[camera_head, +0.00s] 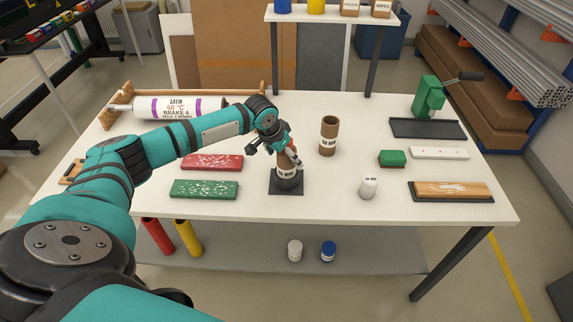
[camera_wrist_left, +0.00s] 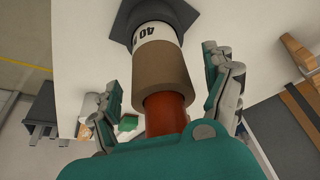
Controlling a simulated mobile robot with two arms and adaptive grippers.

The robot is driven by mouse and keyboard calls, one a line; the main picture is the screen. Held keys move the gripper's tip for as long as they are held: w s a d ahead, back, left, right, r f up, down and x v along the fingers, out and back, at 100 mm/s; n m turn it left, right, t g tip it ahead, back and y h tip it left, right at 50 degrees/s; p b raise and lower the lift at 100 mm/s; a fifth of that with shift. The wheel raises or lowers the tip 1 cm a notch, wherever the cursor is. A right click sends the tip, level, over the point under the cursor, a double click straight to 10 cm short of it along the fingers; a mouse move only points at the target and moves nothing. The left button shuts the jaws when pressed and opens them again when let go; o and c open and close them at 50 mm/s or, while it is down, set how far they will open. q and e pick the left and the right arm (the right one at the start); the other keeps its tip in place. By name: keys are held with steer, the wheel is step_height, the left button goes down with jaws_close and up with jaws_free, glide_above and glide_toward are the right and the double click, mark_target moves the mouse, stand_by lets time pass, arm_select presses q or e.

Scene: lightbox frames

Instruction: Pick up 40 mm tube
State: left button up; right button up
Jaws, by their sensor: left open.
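The 40 mm tube (camera_head: 287,162) is a brown cardboard tube with a white label, standing upright in a dark square-based holder (camera_head: 287,189) near the table's middle. In the left wrist view the tube (camera_wrist_left: 160,75) shows its label with "40", and a reddish-orange cylinder (camera_wrist_left: 166,113) shows at its near end. My left gripper (camera_head: 275,152) is open at the tube's top. In the left wrist view its fingers (camera_wrist_left: 163,68) stand on either side of the tube, with gaps visible. My right gripper is not in view.
A second brown tube (camera_head: 328,136) stands close behind to the right. A small white container (camera_head: 368,188) stands right of the holder. Red (camera_head: 212,162) and green (camera_head: 204,189) plates lie to the left. A green block (camera_head: 392,158) and a wooden-topped tray (camera_head: 451,191) are at right.

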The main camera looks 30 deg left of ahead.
arm_select(q)
steer(key=shift+w+f, duration=0.1)
steer(key=shift+c, duration=0.2)
steer(key=c, duration=1.6)
steer(key=shift+c, duration=0.2)
